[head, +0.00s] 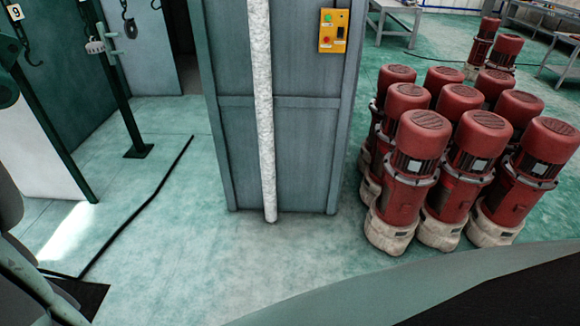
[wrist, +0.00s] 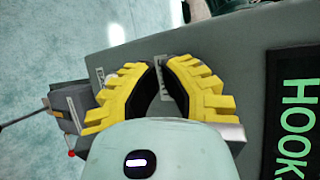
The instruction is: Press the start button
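A yellow control box (head: 322,48) is fixed high on the grey-blue cabinet front in the head view, right of a white vertical pipe. It carries small coloured buttons and a dark part; their labels are too small to read, so I cannot tell which one is the start button. My gripper (wrist: 160,65) shows in the wrist view, with yellow ridged fingers and black inner pads. A narrow gap shows between the fingertips, and nothing is held in it. The gripper is over a grey surface of my own body, and the control box is not in the wrist view.
The cabinet (head: 300,140) stands mid-view with the white pipe (head: 262,120) down its front. Several red motors (head: 465,150) crowd the floor at right. A black cable (head: 140,205) lies on the left floor, near a green post (head: 122,95). The floor before the cabinet is clear.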

